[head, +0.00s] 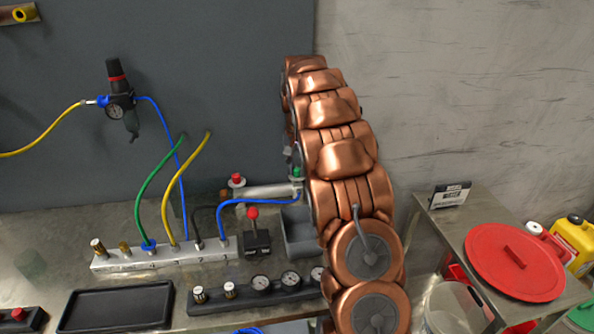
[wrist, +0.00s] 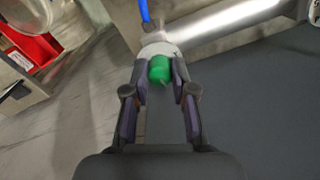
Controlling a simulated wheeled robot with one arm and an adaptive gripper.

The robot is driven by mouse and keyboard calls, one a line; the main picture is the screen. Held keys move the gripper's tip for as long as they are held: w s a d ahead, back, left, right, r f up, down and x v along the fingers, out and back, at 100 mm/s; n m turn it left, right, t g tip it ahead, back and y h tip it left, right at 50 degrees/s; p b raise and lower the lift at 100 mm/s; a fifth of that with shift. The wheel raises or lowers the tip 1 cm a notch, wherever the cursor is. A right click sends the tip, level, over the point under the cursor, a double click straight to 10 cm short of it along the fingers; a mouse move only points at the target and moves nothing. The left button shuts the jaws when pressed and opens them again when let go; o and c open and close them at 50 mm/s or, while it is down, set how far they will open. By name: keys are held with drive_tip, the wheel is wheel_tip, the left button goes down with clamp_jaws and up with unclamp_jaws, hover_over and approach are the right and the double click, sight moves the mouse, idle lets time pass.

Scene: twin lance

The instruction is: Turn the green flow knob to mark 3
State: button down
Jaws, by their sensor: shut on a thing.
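The green flow knob (wrist: 159,69) sits between the two fingers of my gripper (wrist: 160,78) in the wrist view, and the gripper is shut on it. In the head view the knob (head: 297,172) is a small green spot at the right end of a silver cylinder (head: 268,191), right beside my copper arm. My arm hides most of the gripper there. The marks around the knob and its pointer are too small to read in either view.
A blue hose (head: 255,201) runs up to the cylinder's right end. A red-capped fitting (head: 237,181) is at its left end. Below stand a red-balled lever (head: 252,214), a grey bin (head: 299,238) and a silver manifold (head: 128,259) with hoses. A grey wall is behind.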

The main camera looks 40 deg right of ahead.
sight(297, 169)
drive_tip(key=shift+m, duration=0.5)
drive_tip(key=c, duration=0.9)
unclamp_jaws()
drive_tip(key=shift+c, duration=0.2)
drive_tip(key=shift+r, duration=0.1)
wheel_tip(297, 169, up, 12)
idle(0.5)
